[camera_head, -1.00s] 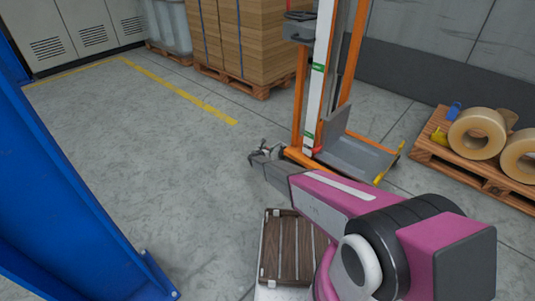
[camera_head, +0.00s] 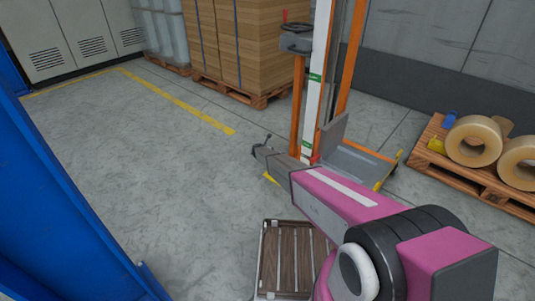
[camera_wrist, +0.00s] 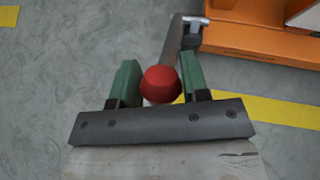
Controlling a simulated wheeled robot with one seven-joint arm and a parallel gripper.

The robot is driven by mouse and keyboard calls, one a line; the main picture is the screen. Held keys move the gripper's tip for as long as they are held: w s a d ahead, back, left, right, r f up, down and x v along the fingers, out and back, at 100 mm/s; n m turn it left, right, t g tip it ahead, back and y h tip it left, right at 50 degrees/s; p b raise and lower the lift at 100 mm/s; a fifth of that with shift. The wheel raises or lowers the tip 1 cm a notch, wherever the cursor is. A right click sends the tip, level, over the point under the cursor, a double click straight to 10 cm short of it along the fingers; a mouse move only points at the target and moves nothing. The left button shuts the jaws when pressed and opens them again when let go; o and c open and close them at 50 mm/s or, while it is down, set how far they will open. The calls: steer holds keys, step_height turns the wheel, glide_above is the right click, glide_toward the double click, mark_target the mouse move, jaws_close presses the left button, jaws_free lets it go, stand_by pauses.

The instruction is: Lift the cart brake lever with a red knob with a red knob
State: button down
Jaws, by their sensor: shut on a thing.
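The red knob (camera_wrist: 160,84) sits between the two green fingers of my gripper (camera_wrist: 160,90) in the wrist view, and the gripper is shut on it. The grey brake lever (camera_wrist: 174,46) runs from the knob up to a bracket by the orange cart base (camera_wrist: 262,42). In the head view my gripper (camera_head: 262,146) is at the left of the orange cart's upright (camera_head: 297,110), low over the floor. The knob is hidden there by my gripper and arm.
The cart's grey platform (camera_head: 350,165) is right of its mast. A pallet with tape rolls (camera_head: 474,141) stands at the right. A slatted wooden tray (camera_head: 290,256) is below my arm. Stacked cardboard (camera_head: 253,40) stands behind. A blue beam (camera_head: 60,190) is at the left. Open floor lies between.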

steer(key=shift+w+d+r, duration=0.35)
steer(key=shift+w+r, duration=0.1)
steer(key=shift+r, duration=0.2)
steer(key=c, duration=0.6)
jaws_free()
steer(key=shift+c, duration=0.2)
steer(key=v, duration=1)
steer(key=shift+s+r, duration=0.2)
steer(key=shift+s, duration=0.1)
steer(key=shift+a, duration=0.15)
